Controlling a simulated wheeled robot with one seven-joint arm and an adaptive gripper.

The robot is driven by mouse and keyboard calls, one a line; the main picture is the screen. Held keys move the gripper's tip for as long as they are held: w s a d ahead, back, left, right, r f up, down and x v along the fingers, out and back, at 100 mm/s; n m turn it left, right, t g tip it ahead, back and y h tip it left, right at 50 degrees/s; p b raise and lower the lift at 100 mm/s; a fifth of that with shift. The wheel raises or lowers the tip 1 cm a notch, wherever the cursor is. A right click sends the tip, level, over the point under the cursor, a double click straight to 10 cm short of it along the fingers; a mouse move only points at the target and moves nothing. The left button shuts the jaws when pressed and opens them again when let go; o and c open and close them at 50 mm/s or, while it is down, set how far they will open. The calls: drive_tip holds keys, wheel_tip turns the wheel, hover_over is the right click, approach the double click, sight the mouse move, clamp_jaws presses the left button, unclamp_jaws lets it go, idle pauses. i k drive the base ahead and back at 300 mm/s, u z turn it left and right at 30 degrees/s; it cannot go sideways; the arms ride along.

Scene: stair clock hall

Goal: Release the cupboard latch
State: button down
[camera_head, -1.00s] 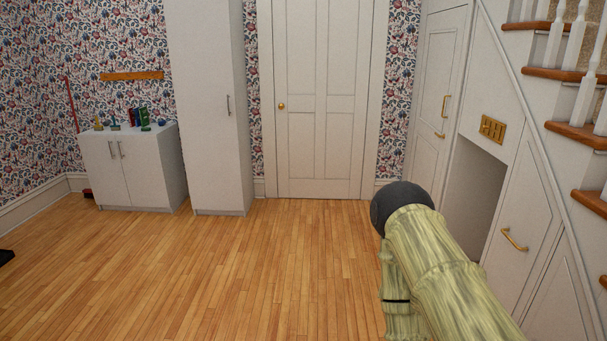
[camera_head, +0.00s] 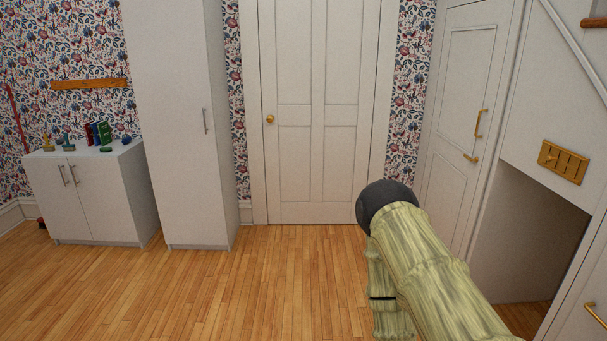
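The tall white under-stair cupboard door (camera_head: 464,115) stands at the right of the head view, closed. It carries a vertical brass pull handle (camera_head: 480,123) and, just below it, a small brass lever (camera_head: 471,158) that looks like a latch. A brass plate with slots and a small knob (camera_head: 563,162) is fixed on the white panel right of this door. My arm reaches forward from the lower right, with its dark rounded end toward the doors. My gripper's fingers are not visible. Nothing of mine touches the cupboard door.
A dark open recess (camera_head: 528,246) lies below the brass plate. A closed white panelled door (camera_head: 318,112) stands ahead. A tall white cabinet (camera_head: 178,124) and a low white cabinet (camera_head: 112,196) with small objects on top stand left. The wooden floor (camera_head: 250,290) in front is clear.

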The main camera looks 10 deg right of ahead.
sight(475, 159)
drive_tip(key=z, duration=0.15)
drive_tip(key=i, duration=1.6)
drive_tip(key=z, duration=0.6)
drive_tip(key=i, duration=1.7)
drive_tip(key=z, duration=0.7)
drive_tip(key=i, duration=0.75)
drive_tip(key=z, duration=0.1)
